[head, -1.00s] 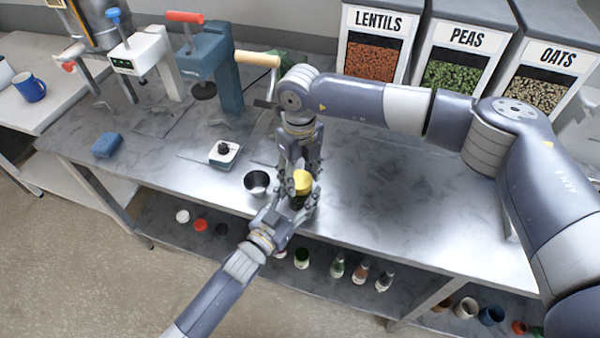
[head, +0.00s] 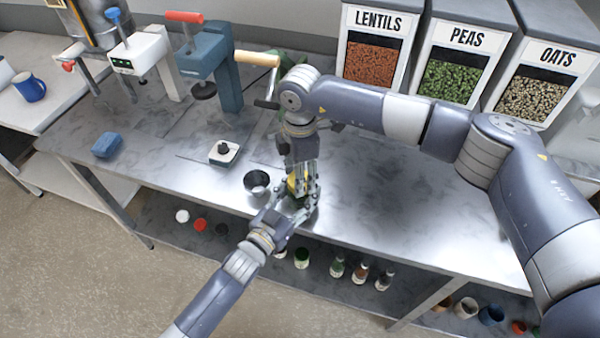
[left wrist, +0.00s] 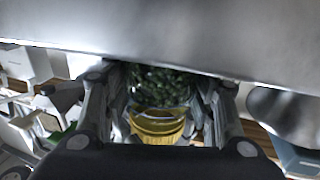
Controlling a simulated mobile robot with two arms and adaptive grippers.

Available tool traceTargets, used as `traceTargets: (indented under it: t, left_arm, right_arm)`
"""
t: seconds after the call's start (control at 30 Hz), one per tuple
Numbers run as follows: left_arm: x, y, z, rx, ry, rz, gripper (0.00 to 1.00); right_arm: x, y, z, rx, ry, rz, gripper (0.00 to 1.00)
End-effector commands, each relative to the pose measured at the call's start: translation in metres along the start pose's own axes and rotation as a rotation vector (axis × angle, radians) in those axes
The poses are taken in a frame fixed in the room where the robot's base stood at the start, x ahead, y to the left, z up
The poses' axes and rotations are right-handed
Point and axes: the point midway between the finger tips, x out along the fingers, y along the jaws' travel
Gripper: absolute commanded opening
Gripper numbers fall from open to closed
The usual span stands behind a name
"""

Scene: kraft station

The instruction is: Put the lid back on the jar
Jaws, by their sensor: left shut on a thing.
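A glass jar with green contents (left wrist: 160,85) is between the fingers of my left gripper (head: 292,208), which is shut on it at the front edge of the bench. The yellow lid (left wrist: 157,125) shows at the jar's end in the left wrist view. I cannot tell whether it is seated or only held close. In the head view, only a sliver of the lid (head: 292,184) shows. My right gripper (head: 302,187) points down from above, with its fingers around the lid area. Its fingers hide most of the lid, and their grip is unclear.
A dark metal cup (head: 257,183) stands just left of the grippers. A small scale (head: 224,152) and a blue sponge (head: 107,145) lie farther left. The bench (head: 400,190) is clear to the right. Several small jars stand on the shelf below.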

Motion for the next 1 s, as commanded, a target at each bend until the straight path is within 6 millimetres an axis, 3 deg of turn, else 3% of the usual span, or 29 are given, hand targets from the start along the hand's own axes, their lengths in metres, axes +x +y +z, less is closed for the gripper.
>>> traceTargets:
  t: [0.2, 0.4, 0.77, 0.8, 0.87, 1.0]
  left_arm:
    - [-0.0006, 0.0003, 0.0015, 0.000, -0.003, 0.000, 0.00]
    - [-0.0006, 0.0004, 0.0015, 0.000, -0.003, 0.000, 0.00]
    - [-0.0007, 0.0005, 0.0017, 0.000, -0.004, 0.000, 0.00]
    - [-0.0007, 0.0005, 0.0017, 0.000, -0.004, 0.000, 0.00]
    - [-0.0007, 0.0005, 0.0017, 0.000, -0.004, 0.000, 0.00]
    - [-0.0007, 0.0005, 0.0017, -0.001, -0.004, 0.000, 0.00]
  right_arm:
    - [-0.0006, 0.0008, -0.0002, 0.400, 0.002, 0.003, 0.38]
    - [-0.0004, 0.0007, 0.0000, 0.642, 0.002, 0.003, 0.38]
    - [-0.0007, 0.0009, 0.0007, 0.689, 0.001, 0.004, 0.38]
    - [-0.0007, 0.0009, 0.0007, 0.689, 0.001, 0.004, 0.52]
    - [-0.0007, 0.0009, 0.0007, 0.688, 0.001, 0.004, 0.66]
    - [-0.0003, 0.0006, 0.0006, 0.688, 0.001, 0.003, 0.68]
